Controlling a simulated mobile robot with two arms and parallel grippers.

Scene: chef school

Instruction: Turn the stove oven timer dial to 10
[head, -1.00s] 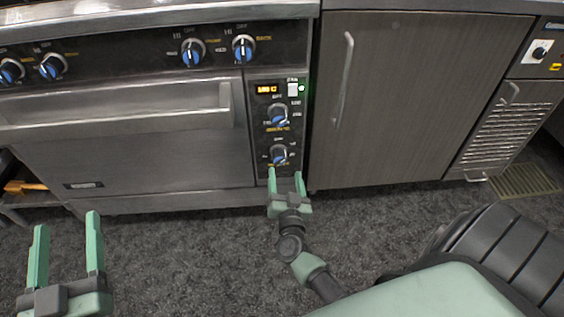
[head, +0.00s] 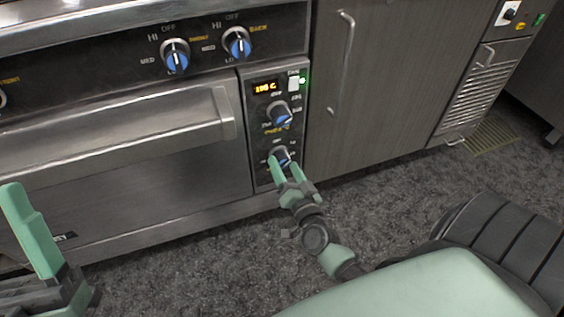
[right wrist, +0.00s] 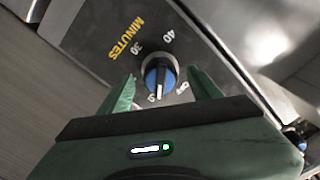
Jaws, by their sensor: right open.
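The timer dial (head: 279,155) is the lower knob on the oven's right control panel, blue-faced with a dark rim. In the right wrist view the timer dial (right wrist: 160,74) has its white pointer line towards the gripper's palm, away from the "30", "40" and yellow "MINUTES" print. Other numbers are partly hidden by the fingers. My right gripper (head: 285,165) is open, with its fingertips (right wrist: 162,79) on either side of the dial; contact cannot be told. My left gripper (head: 35,235) is at the left edge, partly cut off; one finger shows.
Above the timer are another blue knob (head: 280,115), an orange display (head: 265,88) and a white switch (head: 293,84). The oven door handle (head: 120,140) sticks out left of the panel. A grey cabinet (head: 385,95) stands to the right. The floor in front is clear.

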